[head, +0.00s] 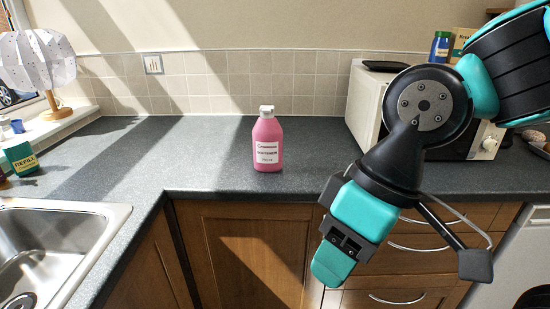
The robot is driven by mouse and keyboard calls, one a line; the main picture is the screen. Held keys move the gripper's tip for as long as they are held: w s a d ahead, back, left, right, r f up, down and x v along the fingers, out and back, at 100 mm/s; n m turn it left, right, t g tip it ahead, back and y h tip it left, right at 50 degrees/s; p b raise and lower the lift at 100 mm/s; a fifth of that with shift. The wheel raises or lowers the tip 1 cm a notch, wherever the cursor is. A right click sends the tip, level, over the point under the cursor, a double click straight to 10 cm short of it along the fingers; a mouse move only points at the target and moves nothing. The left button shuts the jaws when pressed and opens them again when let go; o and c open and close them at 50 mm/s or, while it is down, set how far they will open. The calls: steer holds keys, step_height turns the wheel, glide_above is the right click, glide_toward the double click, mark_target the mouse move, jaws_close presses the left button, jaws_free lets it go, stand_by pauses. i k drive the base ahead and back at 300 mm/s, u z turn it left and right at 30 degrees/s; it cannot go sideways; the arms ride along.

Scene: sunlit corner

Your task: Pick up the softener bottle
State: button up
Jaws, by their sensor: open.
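The softener bottle (267,142) is pink with a pale cap and a white label. It stands upright on the dark grey countertop, near the front edge in the middle of the head view. My gripper (335,268) is open and empty, to the right of the bottle and nearer to me, in front of the cabinet fronts and lower in the picture than the bottle. It is apart from the bottle. The bottle is fully in view.
The countertop (210,150) around the bottle is clear. A metal sink (55,240) is at the lower left, with a green refill box (20,160) beyond it. A lamp (40,65) stands on the sill. A white microwave (365,105) is partly behind my arm at right.

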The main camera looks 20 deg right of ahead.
mark_target(267, 132)
steer(key=i, duration=1.05)
steer(key=u, duration=0.55)
